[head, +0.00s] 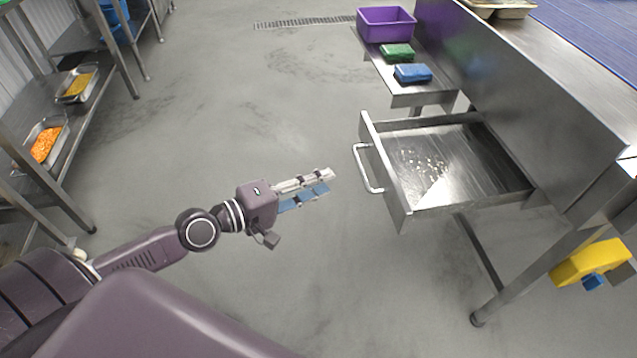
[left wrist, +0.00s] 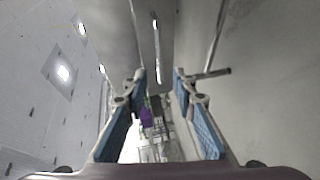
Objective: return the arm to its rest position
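My left gripper (head: 328,181) is stretched out over the floor in the middle of the head view, to the left of the open drawer's handle and apart from it. In the left wrist view its two blue-padded fingers (left wrist: 160,80) stand apart with nothing between them. My left arm comes in from the lower left. My right gripper does not show in either view.
A steel drawer (head: 402,205) stands open at the right, with small pale bits inside and a handle (head: 368,168). A low shelf holds a purple bin (head: 386,24), a green block (head: 397,52) and a blue block (head: 412,73). Racks with food trays (head: 62,140) stand left. Floor between is clear.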

